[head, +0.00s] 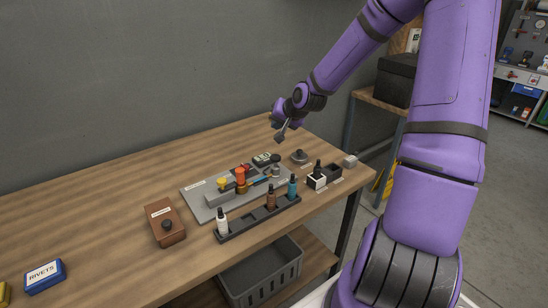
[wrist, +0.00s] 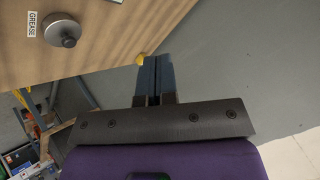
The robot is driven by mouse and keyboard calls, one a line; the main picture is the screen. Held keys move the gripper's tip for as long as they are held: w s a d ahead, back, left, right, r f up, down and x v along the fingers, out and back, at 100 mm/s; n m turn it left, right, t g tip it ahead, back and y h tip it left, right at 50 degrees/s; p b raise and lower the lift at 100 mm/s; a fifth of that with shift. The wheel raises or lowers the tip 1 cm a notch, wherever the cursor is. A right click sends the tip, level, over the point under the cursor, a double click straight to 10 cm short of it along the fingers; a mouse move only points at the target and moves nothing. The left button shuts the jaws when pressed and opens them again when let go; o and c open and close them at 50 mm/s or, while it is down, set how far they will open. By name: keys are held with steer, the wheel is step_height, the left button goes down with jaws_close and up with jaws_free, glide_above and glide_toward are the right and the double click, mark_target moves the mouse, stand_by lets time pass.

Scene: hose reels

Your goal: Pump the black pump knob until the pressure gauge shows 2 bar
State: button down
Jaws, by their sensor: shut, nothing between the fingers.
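A grey base plate (head: 198,204) on the wooden bench carries a pump-like fixture with yellow, orange and black parts. A black knob (head: 275,158) tops a short grey post at the plate's right end; I take it for the pump knob. A small dark device with a pale face (head: 262,159) sits behind it; I cannot tell if it is the pressure gauge, and no reading is legible. My gripper (head: 281,138) is shut and empty, in the air above the bench's back right part, apart from the knob. The closed fingers (wrist: 153,60) also show in the wrist view.
A dark rack (head: 232,236) with several bottles stands in front of the plate. A round grey grease tin (head: 300,156) sits to the right. Blue rivets box (head: 44,275) lies far left.

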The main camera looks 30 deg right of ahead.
mark_target(275, 155)
steer(key=shift+f, duration=4.4)
steer(key=shift+f, duration=0.15)
steer(key=shift+f, duration=0.25)
steer(key=shift+f, duration=1.3)
steer(key=shift+r, duration=0.15)
stand_by(0.3)
steer(key=shift+r, duration=1.6)
